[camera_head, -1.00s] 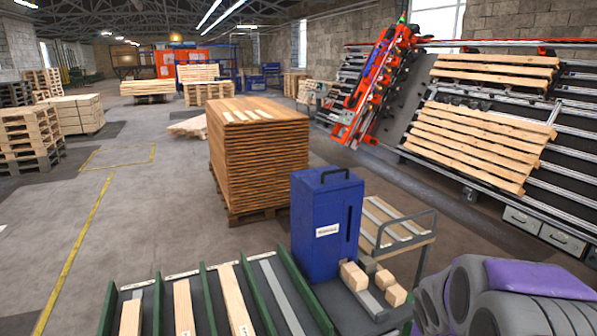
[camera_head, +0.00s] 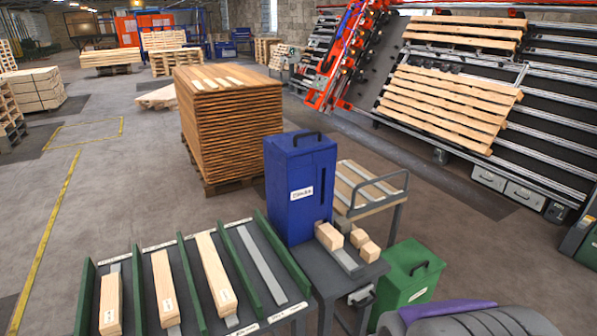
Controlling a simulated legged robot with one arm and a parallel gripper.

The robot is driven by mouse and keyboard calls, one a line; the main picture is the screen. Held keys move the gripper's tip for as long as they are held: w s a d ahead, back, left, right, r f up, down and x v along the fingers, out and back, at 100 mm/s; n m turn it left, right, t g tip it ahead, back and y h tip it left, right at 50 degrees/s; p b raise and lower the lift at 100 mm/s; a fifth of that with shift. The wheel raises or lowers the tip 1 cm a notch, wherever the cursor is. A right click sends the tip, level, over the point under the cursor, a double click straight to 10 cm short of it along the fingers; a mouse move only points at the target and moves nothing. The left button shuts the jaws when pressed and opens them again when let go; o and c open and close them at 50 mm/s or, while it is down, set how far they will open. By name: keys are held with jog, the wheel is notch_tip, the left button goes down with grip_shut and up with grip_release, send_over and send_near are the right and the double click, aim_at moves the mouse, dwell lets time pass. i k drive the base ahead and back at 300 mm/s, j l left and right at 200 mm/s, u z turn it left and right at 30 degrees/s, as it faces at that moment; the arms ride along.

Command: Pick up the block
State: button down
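Several short wooden blocks lie on the small grey table at the foot of the blue dispenser box (camera_head: 300,190). One block (camera_head: 328,236) is at the dispenser's base on a light metal strip. A second block (camera_head: 360,238) and a third block (camera_head: 369,251) lie to its right, close together. Which one is meant cannot be told. My gripper is not in view. A rounded grey and purple part, probably of my own arm, shows at the bottom right, well apart from the blocks.
A sorting table with green dividers (camera_head: 183,270) holds long wooden boards in its lanes; one lane is empty. A green box (camera_head: 412,275) with a handle stands right of the small table. A tall wood stack (camera_head: 228,128) is behind. Open floor lies to the left.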

aim_at(334, 240)
jog(key=i+j, duration=0.1)
jog(key=i, duration=0.35)
jog(key=i+j+u, duration=0.1)
jog(key=i, duration=0.35)
